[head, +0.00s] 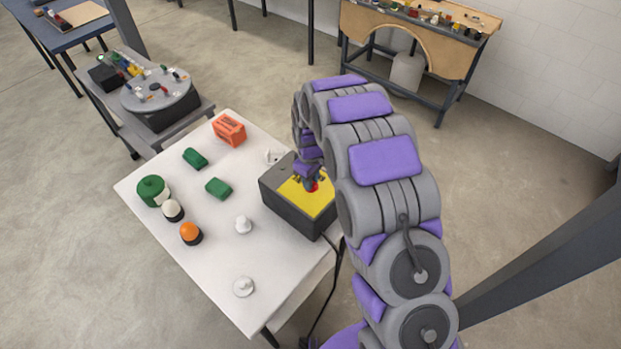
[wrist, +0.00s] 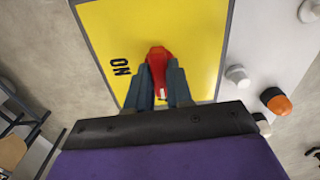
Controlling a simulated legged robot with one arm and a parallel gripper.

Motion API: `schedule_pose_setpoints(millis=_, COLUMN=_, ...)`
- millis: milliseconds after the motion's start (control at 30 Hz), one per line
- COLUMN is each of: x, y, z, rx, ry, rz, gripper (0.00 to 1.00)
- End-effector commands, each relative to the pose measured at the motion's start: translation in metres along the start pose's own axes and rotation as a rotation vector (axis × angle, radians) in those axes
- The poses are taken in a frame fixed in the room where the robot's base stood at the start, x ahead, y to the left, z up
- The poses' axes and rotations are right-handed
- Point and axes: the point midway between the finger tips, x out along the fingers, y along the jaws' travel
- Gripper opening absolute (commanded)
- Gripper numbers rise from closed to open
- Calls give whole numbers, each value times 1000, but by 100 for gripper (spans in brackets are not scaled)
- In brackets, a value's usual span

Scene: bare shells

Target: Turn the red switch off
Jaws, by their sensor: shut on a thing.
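The red switch (wrist: 158,66) stands out from a yellow panel (wrist: 110,30) in the wrist view. The word "ON" is printed on the panel to the left of the switch. My gripper (wrist: 160,82) is shut on the red switch, with one dark finger on each side of it. In the head view the yellow panel (head: 322,207) is the top of a dark box (head: 285,211) at the right side of a white table. A little of the red switch (head: 314,187) shows there under my gripper (head: 311,183). The lower part of the switch is partly hidden by the fingers.
The white table (head: 210,265) also holds an orange box (head: 229,129), green blocks (head: 218,188), a green canister (head: 152,190), an orange-topped knob (head: 190,233) and white knobs (head: 243,225). A dark cable (head: 334,285) hangs from the box. A grey cart (head: 160,95) stands behind left.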

Motion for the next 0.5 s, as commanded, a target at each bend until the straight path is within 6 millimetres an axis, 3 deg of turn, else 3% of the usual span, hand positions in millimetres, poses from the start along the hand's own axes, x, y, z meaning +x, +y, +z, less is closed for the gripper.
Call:
schedule_pose_setpoints(millis=467, x=-3, y=2, z=-2, rx=-20, ry=7, rz=8, gripper=0)
schedule_pose_setpoints(millis=500, x=-3, y=2, z=-2, rx=-19, ry=7, rz=8, gripper=22)
